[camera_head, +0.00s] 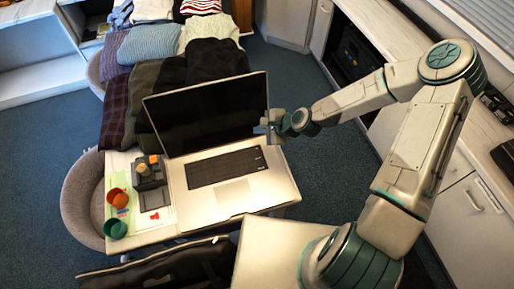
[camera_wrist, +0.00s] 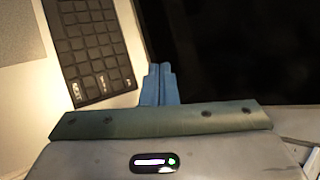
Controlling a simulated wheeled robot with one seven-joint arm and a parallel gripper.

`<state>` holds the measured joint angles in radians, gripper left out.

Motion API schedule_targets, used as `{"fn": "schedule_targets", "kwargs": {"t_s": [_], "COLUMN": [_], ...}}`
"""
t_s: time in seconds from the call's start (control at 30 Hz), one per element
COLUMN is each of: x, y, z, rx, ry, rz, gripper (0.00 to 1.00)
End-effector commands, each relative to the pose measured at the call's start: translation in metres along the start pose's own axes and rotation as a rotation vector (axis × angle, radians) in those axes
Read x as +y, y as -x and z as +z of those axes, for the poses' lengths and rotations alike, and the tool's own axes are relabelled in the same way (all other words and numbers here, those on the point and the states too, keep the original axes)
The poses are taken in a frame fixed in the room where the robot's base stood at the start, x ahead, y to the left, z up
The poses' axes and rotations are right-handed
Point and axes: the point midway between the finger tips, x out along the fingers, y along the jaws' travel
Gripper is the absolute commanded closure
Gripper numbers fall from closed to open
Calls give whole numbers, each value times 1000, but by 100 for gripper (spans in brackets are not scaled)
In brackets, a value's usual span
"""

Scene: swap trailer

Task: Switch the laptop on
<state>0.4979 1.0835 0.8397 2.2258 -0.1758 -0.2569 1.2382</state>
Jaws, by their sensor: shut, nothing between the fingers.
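The open laptop (camera_head: 215,178) lies on a small white table, its black screen (camera_head: 208,113) raised and dark. Its dark keyboard (camera_head: 226,167) faces up. My gripper (camera_head: 272,118) is at the right edge of the laptop, close to the lower right side of the screen. In the wrist view the blue fingertips of my gripper (camera_wrist: 160,84) are together and empty, just beside the corner of the keyboard (camera_wrist: 93,50) and before the dark screen (camera_wrist: 225,50). I cannot tell whether the fingertips touch the laptop. No lit power light shows.
Left of the laptop stand a grey box-like item (camera_head: 149,173), an orange cup (camera_head: 117,197) and a teal cup (camera_head: 115,228). Folded clothes (camera_head: 150,43) lie behind the screen. A grey round seat (camera_head: 80,200) is at the left. A counter (camera_head: 380,25) runs along the right.

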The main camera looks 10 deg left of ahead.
Motion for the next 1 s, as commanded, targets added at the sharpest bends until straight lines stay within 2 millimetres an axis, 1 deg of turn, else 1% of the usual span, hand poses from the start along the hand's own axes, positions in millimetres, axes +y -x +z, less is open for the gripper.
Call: {"fn": "schedule_targets", "kwargs": {"t_s": [0.27,0.6,0.77,1.0], "x": [16,39,44,44], "y": [-20,-54,-60,-60], "z": [-15,-39,-44,-44], "rx": [0,0,0,0], "ry": [0,-1,0,0], "rz": [2,0,0,0], "gripper": [100,100,100,100]}}
